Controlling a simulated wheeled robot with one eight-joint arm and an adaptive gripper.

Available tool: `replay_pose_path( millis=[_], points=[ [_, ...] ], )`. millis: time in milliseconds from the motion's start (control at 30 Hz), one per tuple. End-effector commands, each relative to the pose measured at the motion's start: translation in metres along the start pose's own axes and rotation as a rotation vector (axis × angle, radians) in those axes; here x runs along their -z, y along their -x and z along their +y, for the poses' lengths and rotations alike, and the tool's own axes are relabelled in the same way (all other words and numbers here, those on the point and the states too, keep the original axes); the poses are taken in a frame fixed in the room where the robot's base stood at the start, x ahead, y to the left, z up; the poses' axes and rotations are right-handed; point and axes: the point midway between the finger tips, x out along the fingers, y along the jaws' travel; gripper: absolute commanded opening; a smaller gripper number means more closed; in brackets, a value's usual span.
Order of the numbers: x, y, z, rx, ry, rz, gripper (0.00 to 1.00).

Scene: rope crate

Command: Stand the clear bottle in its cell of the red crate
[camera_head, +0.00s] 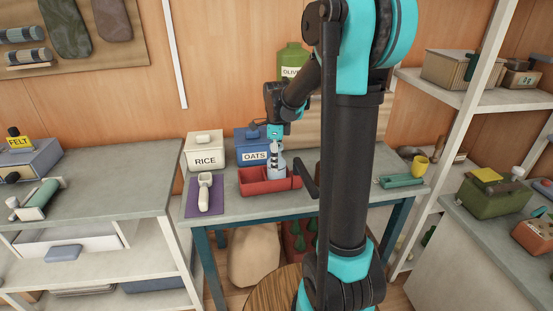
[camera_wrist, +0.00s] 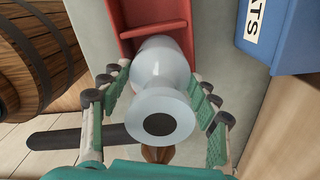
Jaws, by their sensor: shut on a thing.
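The clear bottle (camera_head: 277,168) is pale, bluish and close to upright at the right part of the red crate (camera_head: 262,187). In the wrist view I look down on the bottle (camera_wrist: 160,65) past its wide neck with a dark opening. My gripper (camera_head: 275,143) is above the crate; in the wrist view my gripper (camera_wrist: 161,82) has a green-padded finger on each side of the bottle, shut on it. The bottle's lower end overlaps a compartment of the crate (camera_wrist: 124,22). Its base is hidden, so I cannot tell whether it touches the crate floor.
A white RICE box (camera_head: 205,153) and a blue OATS box (camera_head: 252,150) stand behind the crate. A white scoop (camera_head: 204,193) lies on a purple mat (camera_head: 190,206) to its left.

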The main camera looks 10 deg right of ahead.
Motion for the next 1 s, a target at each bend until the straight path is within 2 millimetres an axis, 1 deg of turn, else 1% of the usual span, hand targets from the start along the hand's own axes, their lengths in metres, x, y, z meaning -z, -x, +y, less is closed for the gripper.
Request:
replay_pose_path(
  millis=[1000],
  points=[
    [0.000, -0.014, 0.000, 0.000, 0.000, 0.000, 0.17]
  ],
)
